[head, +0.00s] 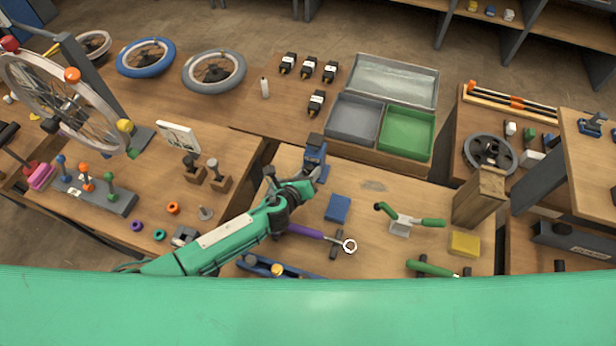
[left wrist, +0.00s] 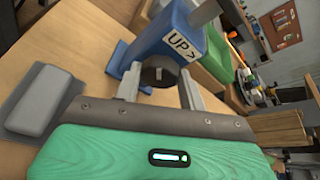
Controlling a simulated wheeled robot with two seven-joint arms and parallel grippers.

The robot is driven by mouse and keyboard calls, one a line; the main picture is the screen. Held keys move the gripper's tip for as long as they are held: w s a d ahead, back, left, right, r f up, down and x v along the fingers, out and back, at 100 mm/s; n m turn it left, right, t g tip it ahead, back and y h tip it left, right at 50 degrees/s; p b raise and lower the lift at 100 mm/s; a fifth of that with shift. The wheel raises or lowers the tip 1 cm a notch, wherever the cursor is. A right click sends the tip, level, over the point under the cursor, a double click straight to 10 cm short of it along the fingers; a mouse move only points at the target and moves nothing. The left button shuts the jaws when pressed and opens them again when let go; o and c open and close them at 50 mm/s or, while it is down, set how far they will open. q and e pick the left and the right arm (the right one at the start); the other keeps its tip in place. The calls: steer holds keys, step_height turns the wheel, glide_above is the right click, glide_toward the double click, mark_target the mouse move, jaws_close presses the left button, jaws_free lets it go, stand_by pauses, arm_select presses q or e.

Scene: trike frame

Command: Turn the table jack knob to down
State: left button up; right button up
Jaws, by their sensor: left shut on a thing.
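The table jack (head: 315,150) is a blue upright body near the back left of the middle table in the head view. In the head view my left gripper (head: 307,184) is at the jack's near side, and the knob is hidden there. My right gripper is not in view.
A blue block (head: 338,208), a purple-handled wrench (head: 305,231) and a green-handled clamp (head: 408,221) lie right of or below my left gripper. An open case with grey and green compartments (head: 382,117) stands behind. A wheel on a stand (head: 65,100) is at left.

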arm_select(q)
steer(key=n+h+b, duration=0.1)
steer(key=n+b, duration=0.1)
steer(key=b, duration=0.1)
steer(key=n+h+b, duration=0.1)
steer(key=shift+w+a+f+n+h, duration=0.1)
steer(key=shift+a+f+n+h, duration=0.05)
steer(key=shift+f+n+h, duration=0.2)
steer(key=shift+r+n+h+b, duration=0.25)
steer(key=shift+n+h+b, duration=0.3)
steer(key=shift+n+b, duration=0.75)
steer(key=o, duration=1)
